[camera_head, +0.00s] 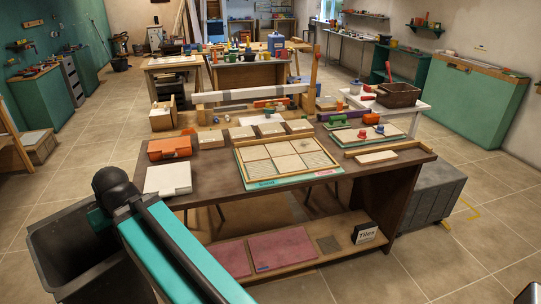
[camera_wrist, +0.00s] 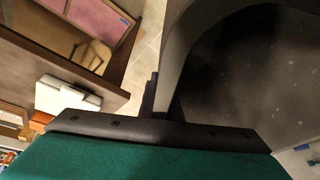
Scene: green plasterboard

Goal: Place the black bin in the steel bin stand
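The black bin (camera_head: 50,250) is at the lower left of the head view, open at the top, beside the near left corner of the workbench. Its lower part runs out of the picture. In the wrist view the bin's dark inside and curved rim (camera_wrist: 182,60) fill the right side. My gripper (camera_wrist: 162,100) is at the rim and appears shut on the bin's wall; the contact is partly hidden. In the head view my arm covers the gripper and part of the bin. I cannot make out a steel bin stand in either view.
The workbench (camera_head: 215,178) holds a tile frame (camera_head: 287,158), an orange case (camera_head: 169,148) and a white box (camera_head: 168,179) near its left edge. A grey container (camera_head: 428,196) stands on the right. Tiled floor (camera_head: 445,255) is open at the right front and far left.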

